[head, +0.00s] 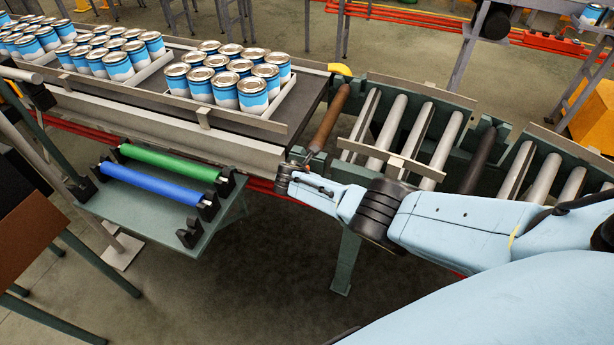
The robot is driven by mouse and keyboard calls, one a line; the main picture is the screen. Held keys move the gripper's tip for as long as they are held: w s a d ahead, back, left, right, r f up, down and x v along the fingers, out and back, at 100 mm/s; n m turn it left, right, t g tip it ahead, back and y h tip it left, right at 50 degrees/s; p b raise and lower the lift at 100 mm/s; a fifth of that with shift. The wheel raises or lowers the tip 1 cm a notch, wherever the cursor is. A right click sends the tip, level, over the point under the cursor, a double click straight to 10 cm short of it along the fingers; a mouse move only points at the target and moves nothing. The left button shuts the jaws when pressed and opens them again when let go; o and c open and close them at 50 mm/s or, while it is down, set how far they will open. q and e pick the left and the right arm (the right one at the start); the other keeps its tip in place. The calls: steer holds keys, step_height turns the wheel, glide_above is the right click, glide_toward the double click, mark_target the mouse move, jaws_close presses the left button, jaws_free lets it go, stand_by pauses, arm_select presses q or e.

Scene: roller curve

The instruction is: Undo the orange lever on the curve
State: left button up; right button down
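The roller curve (383,160) is a green frame with several grey rollers, running from the centre to the right of the head view. A brown roller (329,118) lies at its left end, beside the belt. My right gripper (291,172) is at the near end of this brown roller, at the frame's near corner. A small orange-brown bit shows just beside the gripper; it may be the orange lever, but it is too small and too covered to tell its position or whether I touch it. The gripper's fingers are too small and dark to read. My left gripper is not in view.
A belt conveyor (305,108) at the upper left carries several blue-and-white cans (225,78) in trays. A green shelf (155,212) below it holds a green roller (169,161) and a blue roller (150,184). A dark roller (478,160) sits farther right in the curve.

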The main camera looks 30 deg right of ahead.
stand_by(0.4)
steer(key=c, duration=1.3)
jaws_free()
steer(key=shift+p+v, duration=3.25)
steer(key=shift+v, duration=3.4)
